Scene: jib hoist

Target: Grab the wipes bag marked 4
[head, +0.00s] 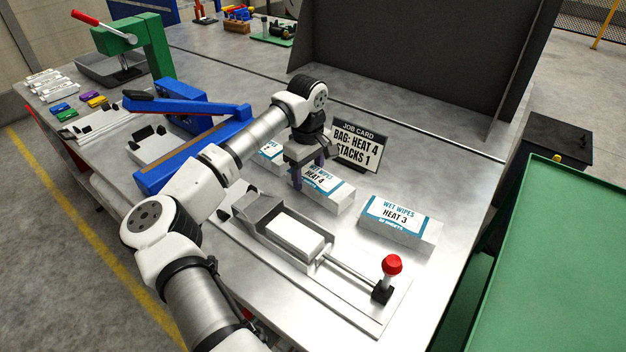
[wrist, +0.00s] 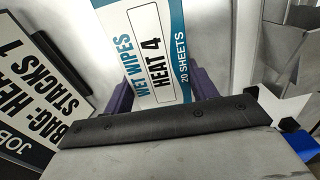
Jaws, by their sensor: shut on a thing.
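The wipes bag marked HEAT 4 (head: 326,191) is a white and teal pack on the metal bench, in the middle of a row of packs. My gripper (head: 308,172) is over its left end with the fingers down at its sides. In the wrist view the HEAT 4 label (wrist: 150,62) faces the camera, and the purple fingers of my gripper (wrist: 160,95) lie on either side of the pack. My gripper is shut on this bag. The bag appears to rest on the bench; I cannot tell whether it is lifted.
The HEAT 3 pack (head: 397,221) is to the right, and another pack (head: 271,152) is partly hidden at left. The job card (head: 356,147) stands close behind. A sliding fixture with a red knob (head: 391,264) is in front. A blue press (head: 190,105) stands left.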

